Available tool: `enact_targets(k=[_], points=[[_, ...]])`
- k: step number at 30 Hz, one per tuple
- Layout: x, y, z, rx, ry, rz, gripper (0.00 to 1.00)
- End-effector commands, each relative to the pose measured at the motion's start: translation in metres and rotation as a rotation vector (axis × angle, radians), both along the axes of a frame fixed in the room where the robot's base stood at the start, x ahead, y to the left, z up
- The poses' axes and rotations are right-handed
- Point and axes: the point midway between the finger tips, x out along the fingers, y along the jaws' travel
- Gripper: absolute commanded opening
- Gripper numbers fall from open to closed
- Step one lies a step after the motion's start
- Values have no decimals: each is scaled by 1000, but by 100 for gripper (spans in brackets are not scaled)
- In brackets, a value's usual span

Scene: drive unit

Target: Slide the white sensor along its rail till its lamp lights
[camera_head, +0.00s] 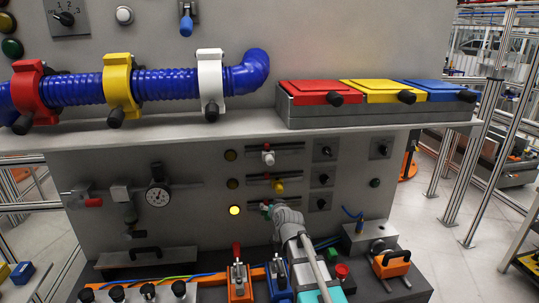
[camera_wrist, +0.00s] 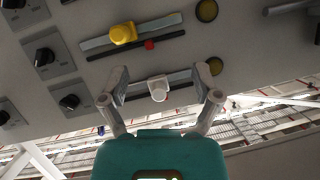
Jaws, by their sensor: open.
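The white sensor (camera_head: 268,157) sits on the top of three short rails on the grey panel. Its round lamp (camera_head: 231,155) to the left is dark. In the wrist view, which is turned upside down, the white sensor (camera_wrist: 158,88) shows on its rail (camera_wrist: 180,77) between my open fingers. A gap shows on both sides, and I cannot tell how deep the fingers reach. The lamp (camera_wrist: 215,66) beyond one finger is unlit. My gripper (camera_wrist: 162,80) is open and empty. In the head view my arm's end is low before the panel, and the fingers are hard to make out.
A yellow sensor (camera_head: 279,185) sits on the middle rail, with a red mark beside that rail (camera_wrist: 149,45). The bottom lamp (camera_head: 235,210) glows yellow. Knobs (camera_head: 322,179) stand right of the rails. A shelf (camera_head: 230,132) juts out above; a valve bench lies below.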

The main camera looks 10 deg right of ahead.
Motion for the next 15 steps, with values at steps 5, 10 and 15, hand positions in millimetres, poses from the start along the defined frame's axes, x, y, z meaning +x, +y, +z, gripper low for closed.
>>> enact_targets(k=[5,10,15], points=[[32,-10,55,37,-199,-67,81],[45,-19,84,57,-319,-116,81],[48,-23,94,64,-365,-137,81]])
